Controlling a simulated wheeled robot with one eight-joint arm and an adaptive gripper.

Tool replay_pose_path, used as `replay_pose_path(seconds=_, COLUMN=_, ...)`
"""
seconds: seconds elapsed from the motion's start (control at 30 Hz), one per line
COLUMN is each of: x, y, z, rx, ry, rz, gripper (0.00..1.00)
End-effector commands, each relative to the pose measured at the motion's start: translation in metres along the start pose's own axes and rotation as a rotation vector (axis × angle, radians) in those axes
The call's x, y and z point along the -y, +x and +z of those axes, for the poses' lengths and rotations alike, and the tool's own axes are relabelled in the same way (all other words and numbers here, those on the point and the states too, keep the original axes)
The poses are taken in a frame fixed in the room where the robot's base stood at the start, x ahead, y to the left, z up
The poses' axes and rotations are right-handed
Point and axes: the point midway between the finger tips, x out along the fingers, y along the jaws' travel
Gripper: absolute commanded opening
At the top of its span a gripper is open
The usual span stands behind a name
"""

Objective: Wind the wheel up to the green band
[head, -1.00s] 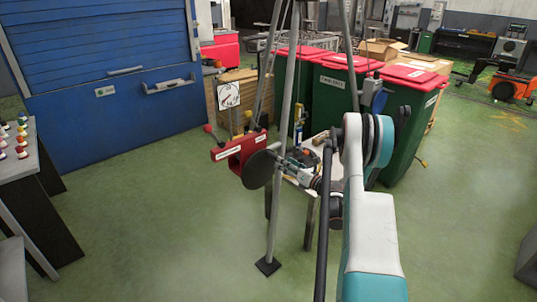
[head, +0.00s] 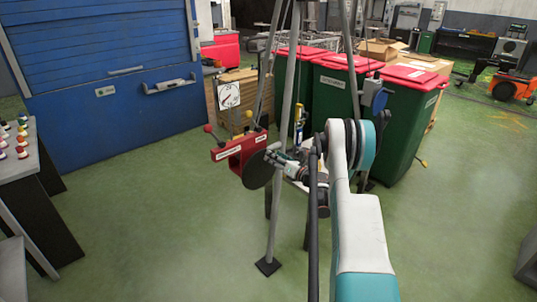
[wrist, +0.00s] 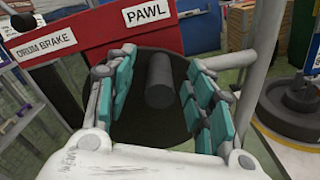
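The wheel (head: 258,168) is a dark disc on the front of a red housing (head: 240,150), hung within a grey tripod. In the wrist view the wheel (wrist: 150,125) fills the middle, with a dark round peg (wrist: 159,82) standing out from its face. My gripper (wrist: 160,95) is open, with its teal-padded fingers on either side of the peg and gaps showing on both sides. In the head view my gripper (head: 277,158) is at the wheel's right side. The housing bears a PAWL label (wrist: 143,14) and a brake label. I cannot make out a green band.
A tripod leg (head: 281,150) stands right by my gripper, and a pale post (wrist: 262,50) shows at right in the wrist view. Green bins with red lids (head: 405,125) stand behind. Floor (head: 150,220) is clear at left.

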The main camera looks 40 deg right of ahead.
Motion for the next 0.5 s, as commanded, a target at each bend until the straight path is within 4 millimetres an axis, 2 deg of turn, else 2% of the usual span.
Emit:
replay_pose_path(seconds=0.03, x=0.0001, y=-0.0001, z=0.0000, rx=0.000, ry=0.000, rz=0.000, gripper=0.34)
replay_pose_path(seconds=0.1, x=0.0001, y=-0.0002, z=0.0000, rx=0.000, ry=0.000, rz=0.000, gripper=0.18)
replay_pose_path(seconds=0.2, x=0.0001, y=-0.0002, z=0.0000, rx=0.000, ry=0.000, rz=0.000, gripper=0.00)
replay_pose_path(seconds=0.5, x=0.0075, y=-0.0005, z=-0.0009, rx=0.001, ry=0.071, rz=-0.001, gripper=0.00)
